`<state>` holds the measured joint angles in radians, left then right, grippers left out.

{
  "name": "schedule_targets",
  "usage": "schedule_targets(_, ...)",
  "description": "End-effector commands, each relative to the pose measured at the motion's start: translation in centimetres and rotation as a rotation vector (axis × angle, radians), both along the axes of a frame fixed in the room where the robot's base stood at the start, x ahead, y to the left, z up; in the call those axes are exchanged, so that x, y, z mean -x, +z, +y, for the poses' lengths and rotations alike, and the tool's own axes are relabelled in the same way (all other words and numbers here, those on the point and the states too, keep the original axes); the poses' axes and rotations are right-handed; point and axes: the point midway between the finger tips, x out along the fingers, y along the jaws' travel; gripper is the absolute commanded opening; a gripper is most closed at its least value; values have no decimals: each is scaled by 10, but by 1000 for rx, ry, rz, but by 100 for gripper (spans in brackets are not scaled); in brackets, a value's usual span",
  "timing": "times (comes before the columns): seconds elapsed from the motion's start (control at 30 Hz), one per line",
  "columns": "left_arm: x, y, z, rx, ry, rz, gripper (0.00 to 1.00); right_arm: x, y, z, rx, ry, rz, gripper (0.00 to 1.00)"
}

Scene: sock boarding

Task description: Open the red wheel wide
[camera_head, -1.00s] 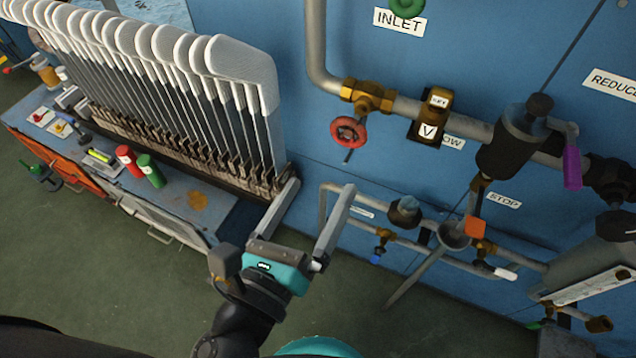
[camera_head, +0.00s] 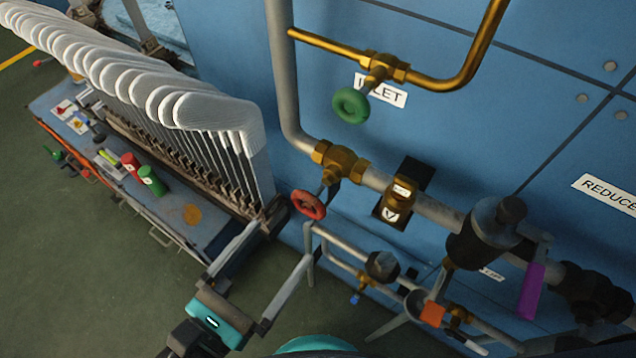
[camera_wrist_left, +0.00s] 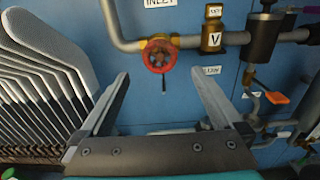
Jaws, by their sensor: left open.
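The red wheel (camera_head: 308,205) is a small handwheel on a brass valve (camera_head: 340,161) in the grey pipe on the blue wall. It also shows in the left wrist view (camera_wrist_left: 159,56), beyond the fingertips and roughly centred between them. My left gripper (camera_head: 278,238) is open and empty, below and left of the wheel in the head view, and apart from it. Its two fingers also show spread in the left wrist view (camera_wrist_left: 159,82). My right gripper is not in view.
A green wheel (camera_head: 351,105) sits above the red one by the INLET label (camera_head: 381,91). A brass sight glass (camera_head: 399,196) and a purple lever (camera_head: 531,290) are to the right. A rack of white sock boards (camera_head: 215,112) stands close on the left. Thin lower pipes (camera_head: 340,243) run below the wheel.

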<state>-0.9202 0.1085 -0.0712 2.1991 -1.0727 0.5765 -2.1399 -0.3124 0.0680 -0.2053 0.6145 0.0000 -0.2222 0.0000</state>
Motion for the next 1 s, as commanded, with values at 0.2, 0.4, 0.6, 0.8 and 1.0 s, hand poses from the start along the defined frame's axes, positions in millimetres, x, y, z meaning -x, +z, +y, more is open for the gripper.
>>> schedule_targets(0.2,-29,3,-21,2,-1,-2,100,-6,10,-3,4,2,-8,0)
schedule_targets(0.4,-53,3,-39,0,-1,-2,100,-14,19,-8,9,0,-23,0)
schedule_targets(0.6,-76,3,-55,1,0,-2,100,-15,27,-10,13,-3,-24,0)
schedule_targets(0.8,-90,1,-65,1,1,1,100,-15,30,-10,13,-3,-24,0)
schedule_targets(1.0,-95,1,-69,2,0,1,100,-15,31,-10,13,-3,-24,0)
